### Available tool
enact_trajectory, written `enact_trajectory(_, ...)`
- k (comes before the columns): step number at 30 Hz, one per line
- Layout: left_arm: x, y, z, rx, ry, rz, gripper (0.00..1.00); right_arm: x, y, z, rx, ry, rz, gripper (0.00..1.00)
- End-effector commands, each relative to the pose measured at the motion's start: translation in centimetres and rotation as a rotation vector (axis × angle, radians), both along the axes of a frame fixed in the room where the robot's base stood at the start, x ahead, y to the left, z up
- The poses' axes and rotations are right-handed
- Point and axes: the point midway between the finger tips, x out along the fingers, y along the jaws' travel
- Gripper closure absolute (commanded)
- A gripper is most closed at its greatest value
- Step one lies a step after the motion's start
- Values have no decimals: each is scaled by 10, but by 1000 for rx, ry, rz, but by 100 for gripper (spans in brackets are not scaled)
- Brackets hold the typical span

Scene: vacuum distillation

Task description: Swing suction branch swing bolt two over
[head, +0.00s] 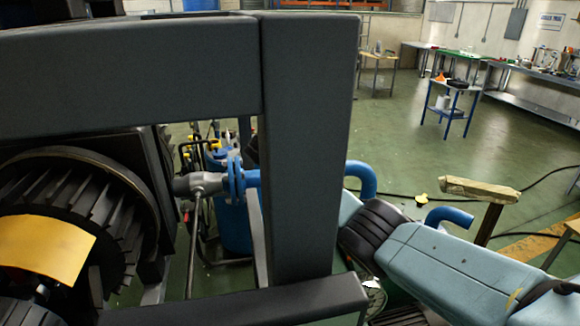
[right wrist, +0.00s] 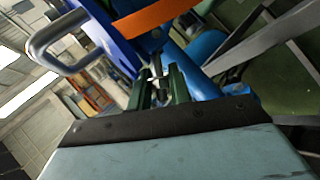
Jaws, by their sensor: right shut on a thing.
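In the right wrist view my right gripper (right wrist: 159,82) is shut on a small grey metal piece, which looks like a swing bolt (right wrist: 155,66). It is beside blue metalwork (right wrist: 205,75), with an orange strip (right wrist: 155,17) just above. The fingers hide part of the bolt, so its exact angle and its number cannot be told. In the head view my right arm comes in from the right, and its gripper is hidden behind the dark upright post. The blue suction pipe flange (head: 236,178) shows left of that post. My left gripper is in neither view.
A dark frame post (head: 305,140) and crossbeam (head: 130,70) stand close in front. A finned motor (head: 75,215) fills the left. A blue bent pipe (head: 362,178) sticks out right of the post. A curved grey handle (right wrist: 60,40) is near my right gripper. Open green floor lies beyond.

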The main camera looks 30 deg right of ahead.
Motion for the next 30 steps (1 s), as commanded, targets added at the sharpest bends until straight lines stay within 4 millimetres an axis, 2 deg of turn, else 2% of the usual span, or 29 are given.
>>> enact_trajectory(3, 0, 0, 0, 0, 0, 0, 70, 0, 0, -1, -1, 1, 1, 100)
enact_trajectory(4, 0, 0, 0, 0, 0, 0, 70, 0, 0, -1, -1, 1, 1, 76)
enact_trajectory(6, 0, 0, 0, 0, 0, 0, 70, 0, 0, -1, -1, 1, 0, 70)
enact_trajectory(20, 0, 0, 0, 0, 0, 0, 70, 0, 0, 0, -15, 4, -1, 70)
enact_trajectory(30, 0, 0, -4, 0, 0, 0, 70, 2, 6, -12, -255, 68, 1, 70)
